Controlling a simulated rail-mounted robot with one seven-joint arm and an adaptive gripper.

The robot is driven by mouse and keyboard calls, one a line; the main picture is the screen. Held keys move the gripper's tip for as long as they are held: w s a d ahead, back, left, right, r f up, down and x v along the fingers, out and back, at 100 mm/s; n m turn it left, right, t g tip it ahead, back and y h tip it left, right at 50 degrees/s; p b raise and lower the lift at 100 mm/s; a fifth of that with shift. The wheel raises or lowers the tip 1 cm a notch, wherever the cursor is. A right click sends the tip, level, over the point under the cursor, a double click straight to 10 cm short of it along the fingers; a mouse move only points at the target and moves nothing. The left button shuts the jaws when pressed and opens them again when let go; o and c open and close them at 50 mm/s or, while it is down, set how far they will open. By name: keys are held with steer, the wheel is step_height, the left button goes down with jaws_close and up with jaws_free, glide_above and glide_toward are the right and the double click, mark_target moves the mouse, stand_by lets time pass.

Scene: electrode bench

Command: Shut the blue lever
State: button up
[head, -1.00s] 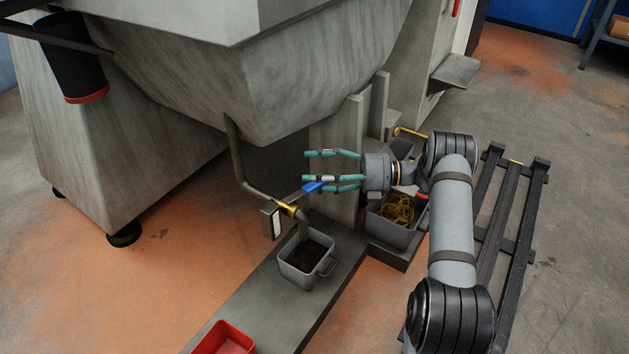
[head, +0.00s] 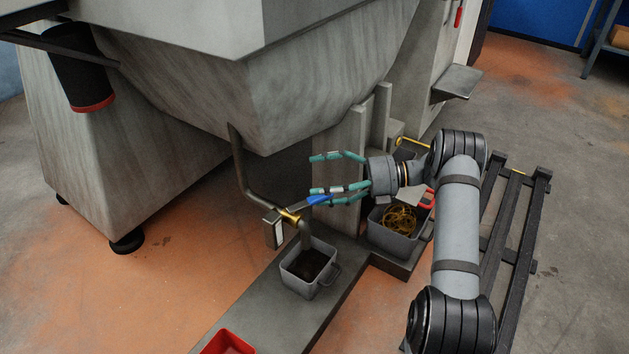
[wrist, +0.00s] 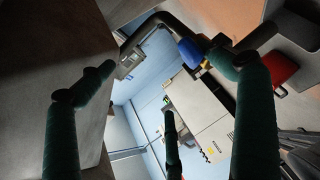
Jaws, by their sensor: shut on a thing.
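The blue lever (head: 318,199) sticks out up and to the right from a brass valve (head: 289,217) on the drain pipe (head: 240,165) under the big grey hopper. My gripper (head: 318,178) has three teal fingers and comes in from the right. Its lower fingers are at the lever and partly cover it; the upper finger stands apart above. In the wrist view the blue lever (wrist: 190,53) lies against the tip of the right-hand finger. The left-hand finger is well away from it.
A grey bin with dark contents (head: 287,279) stands below the pipe outlet. Another bin with yellowish coils (head: 377,234) stands under my wrist. A red bin (head: 228,343) is at the front. Grey upright plates (head: 340,165) rise close behind my fingers.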

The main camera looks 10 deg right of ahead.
steer(key=shift+t, duration=0.3)
steer(key=d, duration=0.1)
steer(key=d+r, duration=0.1)
steer(key=d, duration=0.2)
steer(key=shift+d+r+p, duration=0.1)
steer(key=shift+r+p, duration=0.25)
steer(key=shift+c, duration=1)
steer(key=shift+s+d+r, duration=0.15)
steer(key=shift+s+d, duration=0.05)
steer(key=shift+d, duration=0.2)
steer(key=c, duration=0.6)
steer(key=shift+s+d+f, duration=0.1)
steer(key=shift+s+d, duration=0.25)
steer(key=shift+d, duration=0.55)
steer(key=shift+s+d+f, duration=0.15)
steer(key=shift+s+d, duration=0.25)
steer(key=shift+d, duration=0.45)
steer(key=shift+s+d+f, duration=0.1)
steer(key=shift+s+d, duration=0.25)
steer(key=shift+d, duration=0.55)
steer(key=shift+r+p, duration=0.1)
steer(key=shift+p, duration=0.5)
steer(key=shift+c, duration=0.5)
